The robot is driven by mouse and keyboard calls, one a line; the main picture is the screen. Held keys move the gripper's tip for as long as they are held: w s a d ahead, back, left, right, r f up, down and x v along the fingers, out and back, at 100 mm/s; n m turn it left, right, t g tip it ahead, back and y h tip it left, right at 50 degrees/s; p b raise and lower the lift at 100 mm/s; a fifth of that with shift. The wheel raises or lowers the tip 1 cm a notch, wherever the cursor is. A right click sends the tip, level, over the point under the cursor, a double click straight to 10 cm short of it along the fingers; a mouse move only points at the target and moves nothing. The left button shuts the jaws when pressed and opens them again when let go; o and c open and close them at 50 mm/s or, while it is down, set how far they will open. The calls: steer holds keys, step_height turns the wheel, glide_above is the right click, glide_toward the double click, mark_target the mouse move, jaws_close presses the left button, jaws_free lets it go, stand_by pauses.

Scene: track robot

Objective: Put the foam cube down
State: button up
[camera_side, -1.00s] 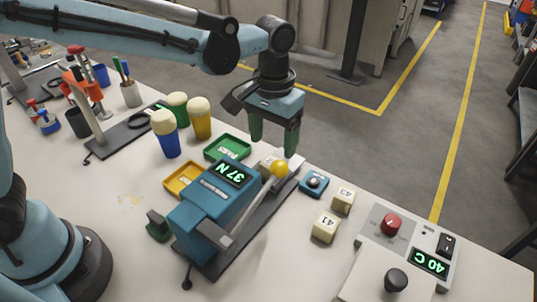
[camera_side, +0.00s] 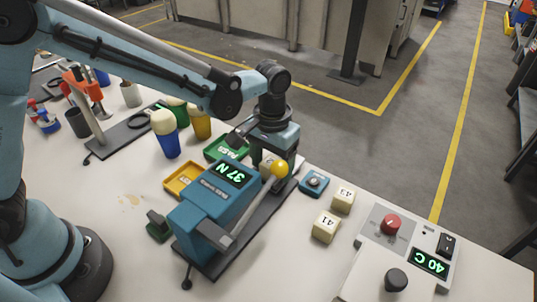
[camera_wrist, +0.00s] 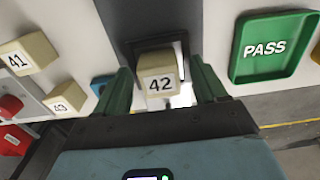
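The foam cube marked 42 (camera_wrist: 160,84) is cream coloured and sits at the end of the dark base of the blue tester (camera_side: 213,208), whose display reads 37 N. My gripper (camera_wrist: 161,88) is lowered over it, with one green finger on each side of the cube. Small gaps show between the fingers and the cube, so the gripper looks open. In the side view my gripper (camera_side: 272,163) is at the far end of the tester, behind the yellow lever knob, and the cube is mostly hidden.
Cubes 41 (camera_side: 326,227) and 43 (camera_side: 343,199) stand on the bench near a blue button box (camera_side: 314,183). A green PASS tray (camera_wrist: 245,72) and a yellow tray (camera_side: 184,181) lie beside the tester. The yellow knob (camera_side: 280,169) is close to my gripper.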

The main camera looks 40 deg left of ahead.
mark_target(270, 161)
steer(key=c, duration=1)
steer(key=shift+r, duration=0.1)
steer(key=shift+c, duration=0.2)
step_height(270, 161, up, 9)
steer(key=shift+f, duration=0.1)
steer(key=shift+w+a+r, duration=0.1)
steer(key=shift+a+r, duration=0.1)
steer(key=shift+r, duration=0.05)
steer(key=w+a, duration=0.1)
steer(key=a, duration=1.2)
steer(key=f, duration=0.6)
steer(key=shift+a+f, duration=0.1)
steer(key=shift+a, duration=0.2)
steer(key=shift+f, duration=2.4)
